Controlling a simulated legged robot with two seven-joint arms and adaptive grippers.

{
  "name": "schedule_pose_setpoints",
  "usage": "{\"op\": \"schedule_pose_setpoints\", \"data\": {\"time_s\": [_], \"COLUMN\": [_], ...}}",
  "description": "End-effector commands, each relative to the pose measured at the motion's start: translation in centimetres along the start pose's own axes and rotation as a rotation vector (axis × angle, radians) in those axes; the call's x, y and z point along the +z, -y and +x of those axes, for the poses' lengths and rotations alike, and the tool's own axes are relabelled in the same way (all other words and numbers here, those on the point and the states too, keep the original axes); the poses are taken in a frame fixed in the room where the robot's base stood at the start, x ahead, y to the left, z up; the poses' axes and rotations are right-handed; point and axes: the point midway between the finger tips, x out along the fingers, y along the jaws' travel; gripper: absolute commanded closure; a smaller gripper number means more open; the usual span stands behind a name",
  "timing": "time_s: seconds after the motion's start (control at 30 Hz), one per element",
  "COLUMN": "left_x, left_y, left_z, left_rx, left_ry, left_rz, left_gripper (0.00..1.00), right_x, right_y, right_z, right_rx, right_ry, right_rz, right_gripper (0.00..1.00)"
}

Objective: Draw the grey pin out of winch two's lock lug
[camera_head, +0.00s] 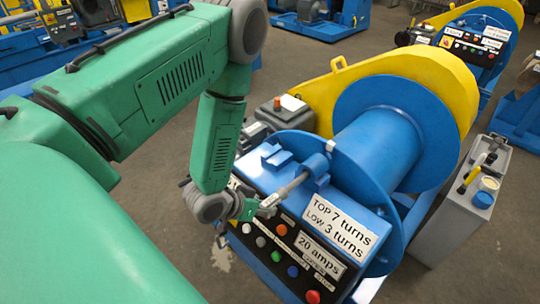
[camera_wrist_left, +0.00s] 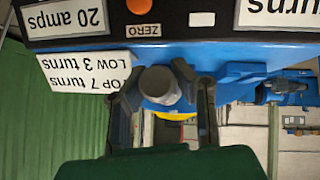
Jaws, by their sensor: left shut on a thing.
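The near winch has a blue drum (camera_head: 375,140), a yellow guard (camera_head: 425,68) and a black control panel; I cannot read a winch number. Its blue lock lug (camera_head: 319,176) stands on the top edge behind the panel. The grey pin (camera_head: 291,186) slants from the lug down toward my left gripper (camera_head: 262,206). Its far end meets the lug; how deep it sits is hidden. My left gripper is shut on the pin's near end. In the left wrist view the pin's round grey end (camera_wrist_left: 160,85) shows between the two dark fingers (camera_wrist_left: 158,100).
The panel has coloured buttons and a white turns label (camera_head: 338,228) close to the gripper. A grey box (camera_head: 462,205) with a yellow handle stands right of the winch. Another winch (camera_head: 470,45) stands behind.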

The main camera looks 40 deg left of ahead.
Motion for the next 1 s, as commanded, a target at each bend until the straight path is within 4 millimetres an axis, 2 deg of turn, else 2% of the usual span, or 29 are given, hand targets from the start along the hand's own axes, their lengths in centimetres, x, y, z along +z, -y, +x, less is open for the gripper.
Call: {"op": "schedule_pose_setpoints", "data": {"time_s": [1.0], "left_x": [3.6], "left_y": [0.0], "left_z": [-3.6], "left_rx": [0.0], "left_ry": [-0.001], "left_rz": [-0.001], "left_gripper": [1.0], "right_x": [0.0], "right_y": [0.0], "right_z": [-0.5], "right_rx": [0.0], "right_ry": [0.0], "right_rz": [0.0], "right_gripper": [0.6]}}
